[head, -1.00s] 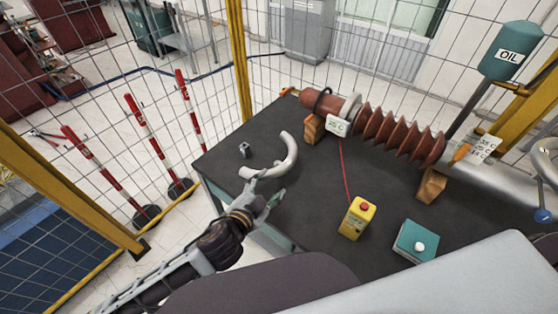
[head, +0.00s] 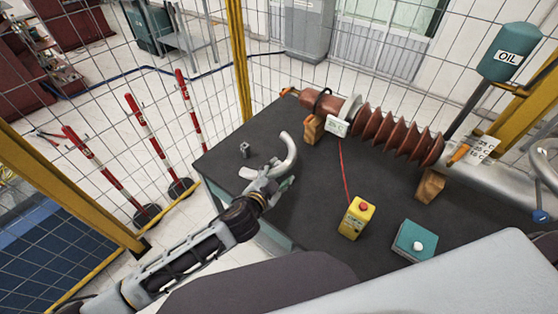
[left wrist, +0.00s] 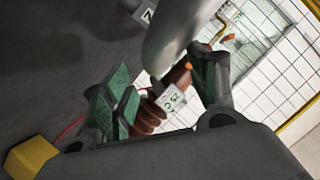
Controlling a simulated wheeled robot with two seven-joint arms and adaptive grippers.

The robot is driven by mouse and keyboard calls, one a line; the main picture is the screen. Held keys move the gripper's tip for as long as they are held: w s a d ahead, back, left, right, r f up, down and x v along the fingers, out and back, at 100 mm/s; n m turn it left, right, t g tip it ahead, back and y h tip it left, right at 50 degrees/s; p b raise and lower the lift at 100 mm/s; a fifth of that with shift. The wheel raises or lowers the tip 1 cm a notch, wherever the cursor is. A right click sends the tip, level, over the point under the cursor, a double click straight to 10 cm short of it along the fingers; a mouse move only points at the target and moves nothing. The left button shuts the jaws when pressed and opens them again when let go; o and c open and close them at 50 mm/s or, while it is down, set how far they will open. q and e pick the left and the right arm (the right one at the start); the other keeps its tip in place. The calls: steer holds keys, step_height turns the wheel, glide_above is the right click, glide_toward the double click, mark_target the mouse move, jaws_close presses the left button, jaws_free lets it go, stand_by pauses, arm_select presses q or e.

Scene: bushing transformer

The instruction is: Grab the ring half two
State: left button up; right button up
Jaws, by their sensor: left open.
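The ring half (head: 290,150), a pale grey curved piece, lies on the dark table near its left corner. I cannot read a number on it in the head view. My left gripper (head: 277,183) is open at the near side of the ring half, low over the table. In the left wrist view the ring half (left wrist: 176,36) rises beyond and between the spread green-padded fingers (left wrist: 163,88) of the gripper. I cannot tell whether they touch it. My right gripper is not in view.
A small grey block (head: 244,149) stands left of the ring half. A brown ribbed bushing (head: 385,135) lies across the back on wooden blocks. A yellow box with a red button (head: 357,218) and a teal box (head: 415,241) stand to the right. Mesh fencing surrounds the table.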

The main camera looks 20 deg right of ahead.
mark_target(284, 164)
arm_select(q)
steer(key=shift+w+d, duration=0.1)
steer(key=shift+d, duration=0.05)
steer(key=shift+x, duration=2.6)
jaws_close()
steer(key=shift+w+r, duration=0.1)
steer(key=shift+r, duration=0.5)
step_height(284, 164, up, 9)
